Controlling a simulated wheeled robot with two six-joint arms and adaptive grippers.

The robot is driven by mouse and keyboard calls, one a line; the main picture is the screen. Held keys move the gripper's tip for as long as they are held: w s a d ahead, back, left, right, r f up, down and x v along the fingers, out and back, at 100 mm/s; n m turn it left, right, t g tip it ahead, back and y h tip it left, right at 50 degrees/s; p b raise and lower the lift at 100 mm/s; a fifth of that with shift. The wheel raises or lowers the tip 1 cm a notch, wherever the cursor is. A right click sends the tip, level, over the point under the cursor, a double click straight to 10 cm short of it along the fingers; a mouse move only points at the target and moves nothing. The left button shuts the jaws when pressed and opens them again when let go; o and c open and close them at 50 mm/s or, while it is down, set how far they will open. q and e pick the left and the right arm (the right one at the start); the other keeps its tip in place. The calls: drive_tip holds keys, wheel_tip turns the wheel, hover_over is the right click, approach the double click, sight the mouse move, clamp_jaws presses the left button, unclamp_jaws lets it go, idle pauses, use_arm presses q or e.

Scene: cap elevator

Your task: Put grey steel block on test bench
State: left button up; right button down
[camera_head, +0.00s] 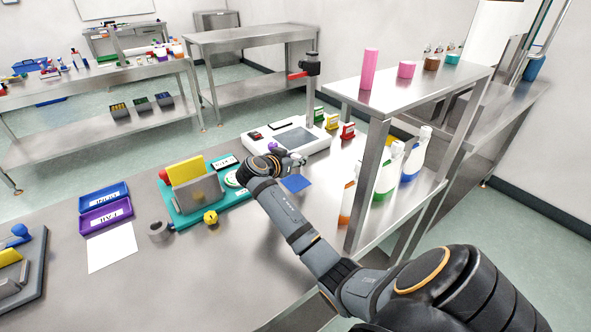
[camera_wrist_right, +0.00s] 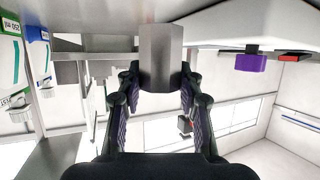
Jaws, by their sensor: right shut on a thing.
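In the right wrist view the grey steel block (camera_wrist_right: 160,60) is a plain grey prism, held between the two dark fingers of my right gripper (camera_wrist_right: 158,85). That view is upside down, with the bench surface along its top. In the head view my right gripper (camera_head: 292,160) is over the steel bench (camera_head: 255,235), at the near edge of a white test unit (camera_head: 312,150) with a dark panel and upright post. The block is too small to tell apart there. I cannot tell whether it touches the surface. My left gripper is not in view.
A teal holder (camera_head: 182,219) with yellow and grey plates stands left of my arm. A steel shelf (camera_head: 400,88) with bottles below stands at right. A blue square (camera_head: 296,184) lies near the gripper.

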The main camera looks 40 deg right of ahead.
sight(294, 170)
drive_tip(key=shift+s+a+f, duration=0.1)
drive_tip(key=f, duration=0.3)
drive_tip(key=shift+s+a+f+p, duration=0.15)
drive_tip(key=shift+s+f+p, duration=0.05)
drive_tip(key=shift+p, duration=0.1)
drive_tip(key=shift+f, duration=0.1)
drive_tip(key=c, duration=0.9)
unclamp_jaws()
drive_tip(key=shift+f, duration=0.1)
drive_tip(key=shift+o, duration=0.2)
